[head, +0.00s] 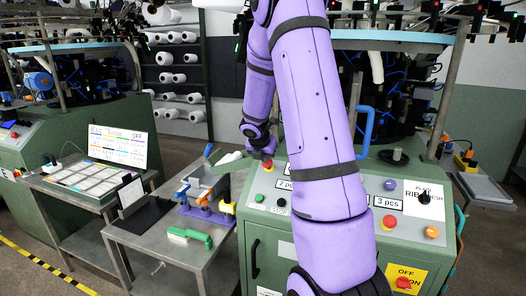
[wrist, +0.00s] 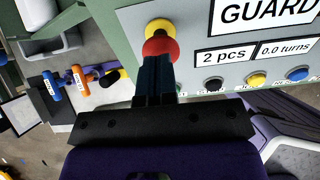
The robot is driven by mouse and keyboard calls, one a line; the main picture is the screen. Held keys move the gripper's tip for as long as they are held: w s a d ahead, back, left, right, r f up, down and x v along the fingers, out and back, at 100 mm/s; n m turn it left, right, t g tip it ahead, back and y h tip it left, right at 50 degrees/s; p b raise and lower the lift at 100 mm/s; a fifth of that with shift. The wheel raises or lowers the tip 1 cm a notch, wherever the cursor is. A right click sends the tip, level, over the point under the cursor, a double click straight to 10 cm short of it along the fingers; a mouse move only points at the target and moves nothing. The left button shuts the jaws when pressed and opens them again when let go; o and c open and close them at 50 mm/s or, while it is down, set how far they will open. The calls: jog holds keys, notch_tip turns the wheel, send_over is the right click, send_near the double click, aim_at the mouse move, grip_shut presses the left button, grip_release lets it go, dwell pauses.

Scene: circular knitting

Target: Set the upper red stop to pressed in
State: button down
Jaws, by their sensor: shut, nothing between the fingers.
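The upper red stop (wrist: 160,47) is a red mushroom button on a yellow base, at the left end of the grey control panel. In the head view the stop (head: 267,165) shows just below my gripper (head: 264,156). In the wrist view my gripper (wrist: 156,62) is shut, with its dark fingertips at the red cap's near edge and overlapping it. I cannot tell whether they touch it, nor how deep the cap sits. Another red button (head: 389,222) is lower right on the panel, right of my arm.
Black, yellow and blue buttons (wrist: 256,80) sit right of the stop. A black rotary knob (head: 424,197) is at the panel's right. A red switch on a yellow OFF plate (head: 403,283) is below. A steel table (head: 160,240) with clamps and a green brush stands left.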

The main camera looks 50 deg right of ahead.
jog(key=shift+w+d+f, duration=0.1)
jog(key=shift+d+f, duration=0.1)
jog(key=shift+f, duration=0.15)
